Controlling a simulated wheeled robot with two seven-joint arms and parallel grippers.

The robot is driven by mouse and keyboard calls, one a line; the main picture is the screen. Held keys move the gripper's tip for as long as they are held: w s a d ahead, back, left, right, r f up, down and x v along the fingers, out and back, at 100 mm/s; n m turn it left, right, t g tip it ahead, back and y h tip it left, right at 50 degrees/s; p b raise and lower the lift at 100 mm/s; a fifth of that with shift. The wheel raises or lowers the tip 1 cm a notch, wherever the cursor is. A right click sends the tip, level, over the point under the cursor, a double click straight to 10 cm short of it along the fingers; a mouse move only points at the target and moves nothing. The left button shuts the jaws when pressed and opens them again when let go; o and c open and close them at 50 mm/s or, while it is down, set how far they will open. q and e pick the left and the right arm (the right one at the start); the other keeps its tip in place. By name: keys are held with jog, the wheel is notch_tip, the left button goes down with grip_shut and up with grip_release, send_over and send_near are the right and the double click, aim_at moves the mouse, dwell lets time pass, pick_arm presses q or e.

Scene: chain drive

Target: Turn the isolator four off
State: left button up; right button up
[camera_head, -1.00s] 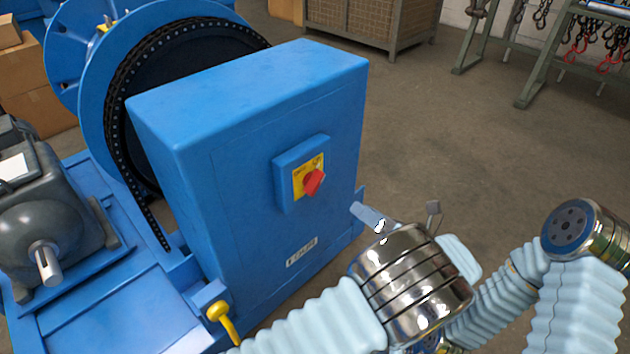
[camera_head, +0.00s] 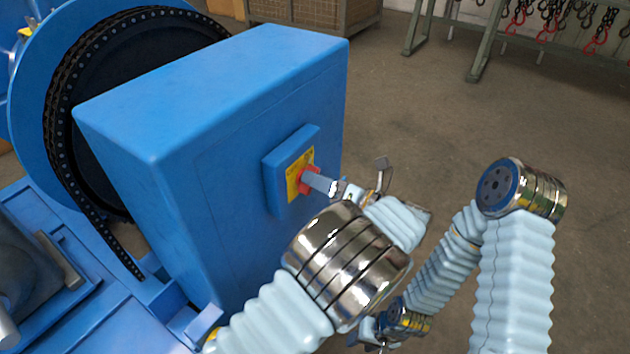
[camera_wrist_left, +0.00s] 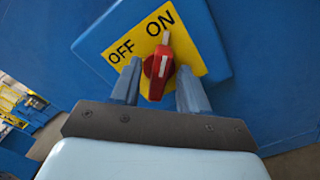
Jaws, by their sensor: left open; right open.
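The isolator has a red rotary handle (camera_head: 308,179) on a yellow plate (camera_head: 293,184), fixed to a blue box on the side of the blue housing. In the left wrist view the red handle (camera_wrist_left: 159,72) has its tip at ON; OFF is printed to its left. My left gripper (camera_head: 315,182) is open at the isolator. In the left wrist view its two fingers (camera_wrist_left: 158,68) stand on either side of the handle, with a gap visible at each side. My right gripper (camera_head: 380,340) shows only partly, low at the bottom edge, empty as far as visible.
The blue housing (camera_head: 210,95) stands beside a large chain wheel (camera_head: 95,110). My right arm is folded to the right, close to my left wrist. Open floor (camera_head: 430,110) lies beyond; a green rack with chains (camera_head: 545,25) stands at the back.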

pick_arm(q)
grip_shut()
jog(key=shift+n, duration=0.4)
jog(key=n+b, duration=0.1)
jog(key=n, duration=0.4)
jog(key=n+b, duration=0.1)
jog(key=n, duration=0.5)
jog(key=n+b, duration=0.1)
jog(key=n, duration=0.5)
jog(key=shift+s+a+f+b, duration=0.15)
jog(key=shift+s+a+b, duration=0.05)
jog(key=shift+s+b, duration=0.2)
grip_release()
